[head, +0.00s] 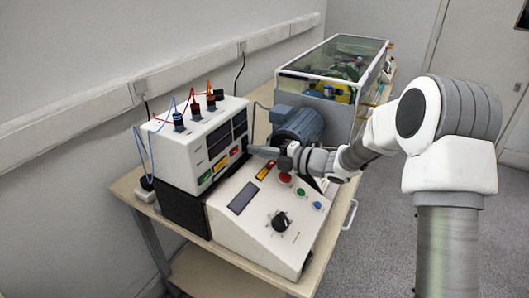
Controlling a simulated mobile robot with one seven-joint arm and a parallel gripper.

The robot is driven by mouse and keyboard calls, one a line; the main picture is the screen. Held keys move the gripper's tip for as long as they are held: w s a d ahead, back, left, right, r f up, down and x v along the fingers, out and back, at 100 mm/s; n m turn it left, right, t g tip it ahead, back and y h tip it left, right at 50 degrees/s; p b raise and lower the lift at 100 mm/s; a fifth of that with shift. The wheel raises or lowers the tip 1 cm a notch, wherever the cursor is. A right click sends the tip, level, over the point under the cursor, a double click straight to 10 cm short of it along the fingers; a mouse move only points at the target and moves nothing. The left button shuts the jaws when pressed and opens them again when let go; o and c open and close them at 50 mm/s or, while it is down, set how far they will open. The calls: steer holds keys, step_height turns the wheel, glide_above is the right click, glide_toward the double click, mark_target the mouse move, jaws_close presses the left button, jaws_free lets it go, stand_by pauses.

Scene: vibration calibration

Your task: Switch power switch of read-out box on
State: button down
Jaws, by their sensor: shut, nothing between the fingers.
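The read-out box appears to be the white box (195,160) with dark displays, at the left of the table in the head view. Cables plug into its top, and coloured labels or switches (234,151) line the lower front. I cannot tell which part is its power switch or how it is set. My gripper (251,149) is shut and empty. Its fingertips point left at the lower right of the box's front; I cannot tell whether they touch it. My wrist hides part of what lies behind.
A white sloped control panel (260,240) with a black knob (281,221) and red button (285,178) stands in front. A blue motor (298,126) is behind my gripper. A glass-topped case (340,60) stands at the back. Wooden table edge (129,187) shows left; floor is clear right.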

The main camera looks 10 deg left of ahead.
steer(key=shift+f, duration=0.1)
steer(key=shift+w+a+f+b, duration=0.1)
steer(key=shift+a+f+b, duration=0.25)
steer(key=shift+b, duration=1.15)
steer(key=shift+a+r, duration=0.25)
steer(key=shift+d+f, duration=0.15)
